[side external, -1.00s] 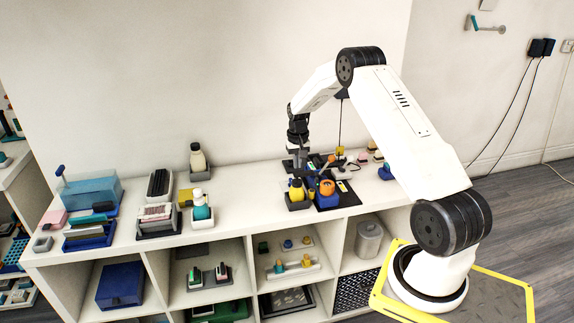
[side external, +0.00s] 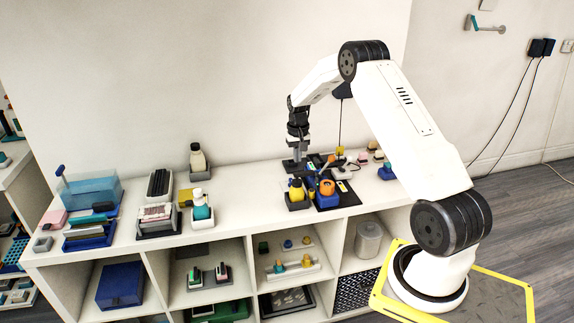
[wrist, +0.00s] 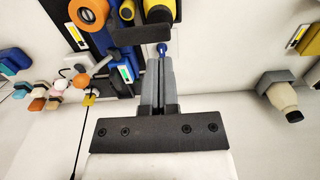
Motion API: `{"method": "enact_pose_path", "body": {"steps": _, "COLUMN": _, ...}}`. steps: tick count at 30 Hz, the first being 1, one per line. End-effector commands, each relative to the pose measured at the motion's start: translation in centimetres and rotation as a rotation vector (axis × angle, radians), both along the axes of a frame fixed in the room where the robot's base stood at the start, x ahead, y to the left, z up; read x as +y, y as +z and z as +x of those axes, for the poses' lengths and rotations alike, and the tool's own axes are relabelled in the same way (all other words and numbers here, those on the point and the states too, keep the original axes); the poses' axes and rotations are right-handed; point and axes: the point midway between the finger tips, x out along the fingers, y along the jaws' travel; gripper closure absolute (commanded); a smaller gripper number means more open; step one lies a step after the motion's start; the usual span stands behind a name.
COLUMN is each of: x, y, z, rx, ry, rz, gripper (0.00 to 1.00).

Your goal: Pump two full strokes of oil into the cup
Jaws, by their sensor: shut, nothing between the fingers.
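My gripper (side external: 299,164) is shut and empty, pointing down over the back of the shelf top, behind the yellow bottle. In the wrist view its fingers (wrist: 162,58) are together, with a small blue tip (wrist: 161,48) showing just beyond them; I cannot tell whether they touch it. A yellow bottle (side external: 296,192) stands in a dark square holder at the front of the shelf top; a yellow rounded part also shows in the wrist view (wrist: 157,13). I cannot tell which item is the oil pump or the cup.
An orange ring-shaped item (side external: 327,187) on a blue block stands right of the yellow bottle. A cream bottle with a dark cap (side external: 198,158) stands at the back. A clear blue box (side external: 90,191) is at far left. The shelf top (side external: 245,190) is bare left of the yellow bottle.

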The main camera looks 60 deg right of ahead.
Motion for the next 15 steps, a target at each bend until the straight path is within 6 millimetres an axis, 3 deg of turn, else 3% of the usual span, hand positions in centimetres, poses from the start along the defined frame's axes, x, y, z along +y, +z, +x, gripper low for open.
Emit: {"method": "enact_pose_path", "body": {"steps": 15, "x": 0.0, "y": 3.4, "z": 0.0, "rx": 0.0, "ry": 0.0, "rz": 0.0, "gripper": 1.0}}
